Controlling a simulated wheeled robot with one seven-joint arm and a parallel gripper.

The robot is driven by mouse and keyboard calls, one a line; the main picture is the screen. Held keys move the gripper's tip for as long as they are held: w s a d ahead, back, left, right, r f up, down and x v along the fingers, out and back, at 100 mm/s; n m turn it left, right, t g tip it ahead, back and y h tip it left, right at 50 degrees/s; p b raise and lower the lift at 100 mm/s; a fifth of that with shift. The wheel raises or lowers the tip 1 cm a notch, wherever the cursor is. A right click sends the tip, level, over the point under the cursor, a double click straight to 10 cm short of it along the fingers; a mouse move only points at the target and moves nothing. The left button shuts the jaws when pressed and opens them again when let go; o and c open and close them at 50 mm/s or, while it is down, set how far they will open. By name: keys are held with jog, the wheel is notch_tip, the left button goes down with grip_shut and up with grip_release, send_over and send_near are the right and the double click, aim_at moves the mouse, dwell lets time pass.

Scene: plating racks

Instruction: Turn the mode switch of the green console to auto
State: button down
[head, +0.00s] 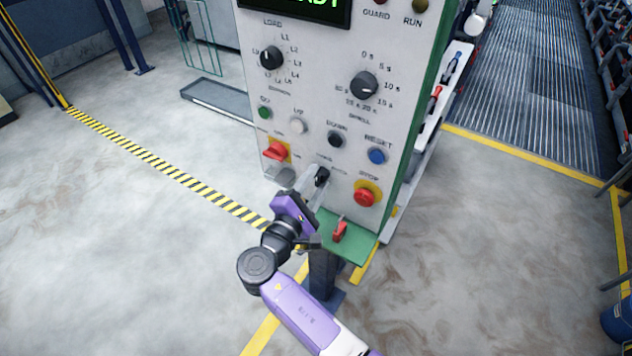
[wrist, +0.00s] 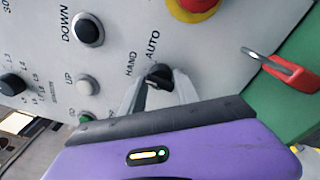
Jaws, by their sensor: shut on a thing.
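The green console (head: 320,62) has a pale front panel with green sides and a green ledge. Its mode switch (head: 322,177) is a small black knob low on the panel; in the wrist view the switch (wrist: 159,74) sits beside the printed words HAND and AUTO. My gripper (head: 316,181) reaches the panel from below. In the wrist view my gripper (wrist: 158,84) has its two grey fingers on either side of the knob, shut on it. The fingers hide part of the knob, and I cannot tell which word its pointer faces.
A red stop button (head: 365,197) on a yellow base and a blue reset button (head: 377,156) lie right of the switch. A red rotary handle (head: 275,151) is to its left. A red-tagged item (head: 340,231) stands on the ledge below.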

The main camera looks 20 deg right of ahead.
jog(key=shift+f, duration=0.25)
jog(key=m+b, duration=0.1)
jog(key=b, duration=0.1)
jog(key=m+b, duration=0.1)
jog(key=b, duration=0.1)
jog(key=shift+f+m+b, duration=0.3)
jog(key=shift+m, duration=0.1)
jog(key=m+b, duration=0.2)
jog(key=b, duration=0.2)
jog(key=shift+f+m, duration=0.1)
jog(key=shift+m, duration=0.3)
jog(key=m+h+b, duration=0.1)
jog(key=m+b, duration=0.2)
jog(key=b, duration=0.2)
jog(key=shift+m, duration=0.3)
jog(key=m+b, duration=0.1)
jog(key=b, duration=0.1)
jog(key=m+b, duration=0.2)
jog(key=shift+a+r, duration=0.1)
jog(key=shift+r, duration=0.25)
jog(key=shift+b, duration=0.3)
jog(key=c, duration=1)
grip_release()
jog(key=shift+w, duration=0.1)
jog(key=shift+c, duration=0.2)
jog(key=shift+r, duration=0.15)
